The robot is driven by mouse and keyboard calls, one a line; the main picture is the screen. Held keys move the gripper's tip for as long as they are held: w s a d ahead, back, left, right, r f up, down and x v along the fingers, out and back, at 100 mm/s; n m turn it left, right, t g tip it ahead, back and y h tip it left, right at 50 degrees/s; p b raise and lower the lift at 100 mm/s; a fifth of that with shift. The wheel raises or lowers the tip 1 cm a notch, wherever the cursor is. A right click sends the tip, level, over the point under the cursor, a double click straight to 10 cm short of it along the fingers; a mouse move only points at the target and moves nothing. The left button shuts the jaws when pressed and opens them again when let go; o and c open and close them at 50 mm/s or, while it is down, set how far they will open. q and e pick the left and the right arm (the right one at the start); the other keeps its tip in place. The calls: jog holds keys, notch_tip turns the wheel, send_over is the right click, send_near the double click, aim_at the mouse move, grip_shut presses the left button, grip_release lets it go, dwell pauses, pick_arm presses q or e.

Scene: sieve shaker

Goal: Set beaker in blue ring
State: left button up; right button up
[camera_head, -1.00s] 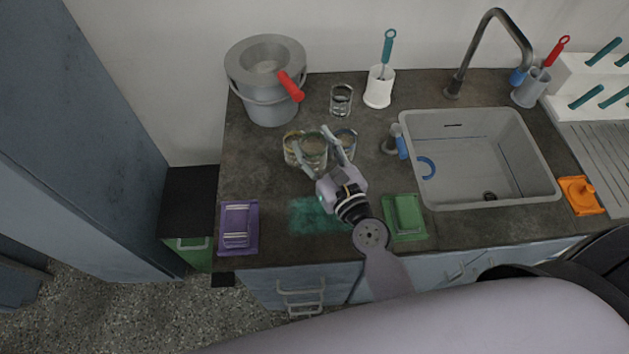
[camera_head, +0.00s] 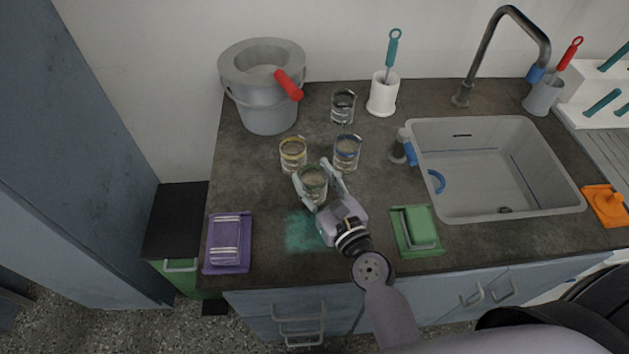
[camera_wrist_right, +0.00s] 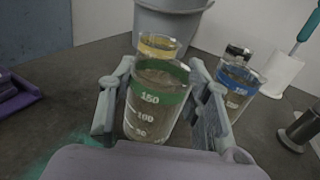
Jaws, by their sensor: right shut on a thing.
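My right gripper (camera_head: 320,178) is shut on a clear beaker with a green band (camera_head: 313,187). In the right wrist view this beaker (camera_wrist_right: 155,105) stands upright between the fingers, with white marks such as 150. I cannot tell whether its base touches the counter. A beaker with a blue band (camera_head: 347,154) stands behind it to the right, apart from it. A beaker with a yellow band (camera_head: 293,155) stands behind it to the left. A blue curved piece (camera_head: 437,181) shows at the sink's left inner wall. My left gripper is not in view.
A clear beaker (camera_head: 342,107) and a white brush holder (camera_head: 383,95) stand at the back, beside a grey bucket (camera_head: 268,105). The sink (camera_head: 495,215) is at right. A purple dish (camera_head: 228,242) and green dish (camera_head: 416,231) lie in front, with a teal patch (camera_head: 301,232) between.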

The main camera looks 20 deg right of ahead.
jog(key=shift+f, duration=0.1)
jog(key=o, duration=1.2)
jog(key=shift+c, duration=0.2)
